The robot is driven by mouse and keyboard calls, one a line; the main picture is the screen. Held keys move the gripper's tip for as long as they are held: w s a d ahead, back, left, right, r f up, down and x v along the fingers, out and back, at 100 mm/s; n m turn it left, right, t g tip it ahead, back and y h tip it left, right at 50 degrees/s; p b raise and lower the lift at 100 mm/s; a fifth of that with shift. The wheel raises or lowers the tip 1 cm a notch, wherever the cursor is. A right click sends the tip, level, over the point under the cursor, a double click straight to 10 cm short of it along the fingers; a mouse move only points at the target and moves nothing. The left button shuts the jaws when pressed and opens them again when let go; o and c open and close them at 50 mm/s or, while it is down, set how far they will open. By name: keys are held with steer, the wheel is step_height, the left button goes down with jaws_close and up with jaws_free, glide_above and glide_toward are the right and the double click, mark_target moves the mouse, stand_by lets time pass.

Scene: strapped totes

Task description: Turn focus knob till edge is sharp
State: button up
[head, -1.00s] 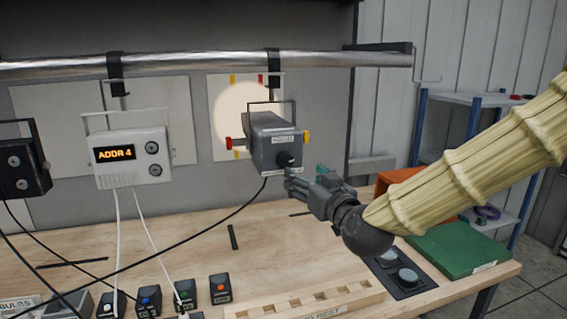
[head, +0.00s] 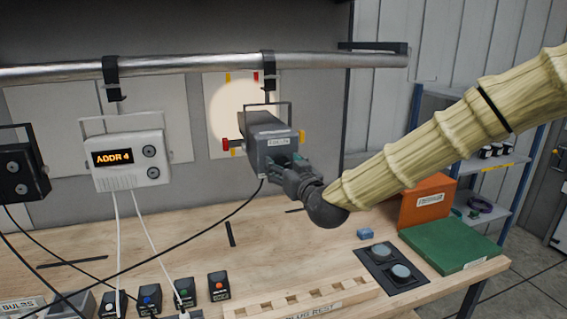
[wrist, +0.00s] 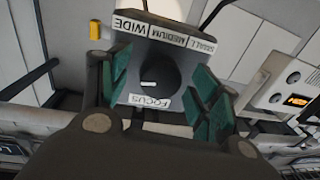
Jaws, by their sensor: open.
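The lamp (head: 266,130) is a grey box hung from the silver pipe, with a red tab on its left and a yellow tab on its right. Its black focus knob (wrist: 160,79) shows in the wrist view, with a white pointer mark toward the left and a FOCUS label (wrist: 149,101) beside it. My gripper (wrist: 165,90) is open, its green-padded fingers on either side of the knob with gaps visible. In the head view my gripper (head: 287,172) is at the lamp's near end and hides the knob. The light spot (head: 229,104) falls on a pale panel behind; its edge looks fairly defined.
A white ADDR 4 unit (head: 131,160) hangs left of the lamp. A black cable (head: 180,238) runs down from the lamp across the bench. Small button boxes (head: 184,290), a slotted wooden rest (head: 300,299) and a green case (head: 453,249) lie on the bench.

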steer(key=shift+w+a, duration=0.1)
steer(key=shift+w, duration=0.05)
steer(key=c, duration=1)
steer(key=shift+f+b, duration=0.1)
steer(key=shift+b, duration=0.25)
